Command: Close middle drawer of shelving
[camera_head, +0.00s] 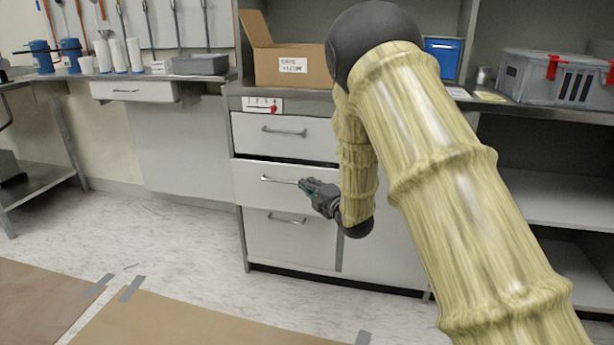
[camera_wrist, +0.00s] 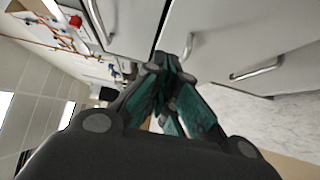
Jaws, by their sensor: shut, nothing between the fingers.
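The shelving has a white top drawer (camera_head: 285,148), middle drawer (camera_head: 250,193) and bottom drawer (camera_head: 300,252), stacked on its left side. The middle drawer stands slightly proud of the bottom one, with a dark gap along its top edge. Its metal handle (camera_head: 278,180) is partly beside my fingers. My gripper (camera_head: 304,184) is shut and empty, close to the front of the middle drawer at the handle's right end. I cannot tell whether it touches. In the wrist view my shut fingers (camera_wrist: 170,65) point at white drawer fronts; one handle (camera_wrist: 257,70) shows to their right.
A cardboard box (camera_head: 290,62) and a grey crate (camera_head: 555,80) stand on the shelving's counter (camera_head: 330,103). Open shelves (camera_head: 560,198) are at the right. The floor (camera_head: 190,245) in front of the drawers is clear, with brown sheets (camera_head: 200,322) nearer to me.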

